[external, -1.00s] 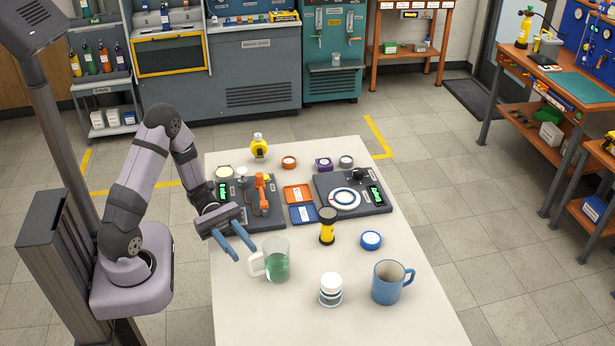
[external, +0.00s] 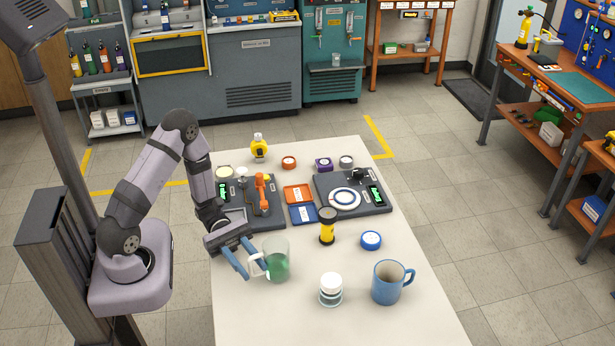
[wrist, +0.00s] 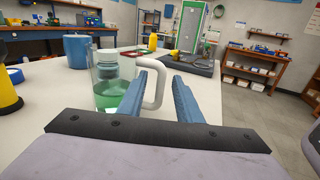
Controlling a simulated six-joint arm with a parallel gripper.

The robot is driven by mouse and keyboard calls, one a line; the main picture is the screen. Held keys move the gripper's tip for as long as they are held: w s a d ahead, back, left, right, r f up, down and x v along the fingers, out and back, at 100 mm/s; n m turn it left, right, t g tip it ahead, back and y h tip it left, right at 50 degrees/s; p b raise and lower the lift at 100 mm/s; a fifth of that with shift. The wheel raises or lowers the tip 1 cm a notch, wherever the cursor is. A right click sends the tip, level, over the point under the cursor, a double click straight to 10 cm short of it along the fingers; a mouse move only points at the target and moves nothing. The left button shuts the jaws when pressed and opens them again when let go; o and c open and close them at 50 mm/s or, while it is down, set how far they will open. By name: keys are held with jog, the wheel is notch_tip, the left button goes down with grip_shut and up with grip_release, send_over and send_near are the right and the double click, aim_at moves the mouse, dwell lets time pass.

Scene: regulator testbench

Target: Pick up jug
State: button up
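The jug (external: 277,262) is clear, holds green liquid and has a white handle on its left side. It stands upright on the table near the left edge. My gripper (external: 254,262) is at the handle, with its two blue fingers open. In the wrist view the jug (wrist: 112,92) is left of the fingers, and its white handle (wrist: 158,88) reaches into the gap between the open fingertips (wrist: 168,68). I cannot tell whether either finger touches the handle.
A yellow-and-black cylinder (external: 327,227) stands behind and right of the jug. A jar with a white lid (external: 330,290) and a blue mug (external: 388,283) stand to the right. A blue round container (external: 371,240) is beyond them. The front of the white table (external: 260,320) is clear.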

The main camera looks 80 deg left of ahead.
jog(key=shift+d, duration=0.15)
grip_shut()
jog(key=shift+r, duration=0.3)
jog(key=shift+w+r, duration=0.1)
jog(key=shift+r, duration=4.55)
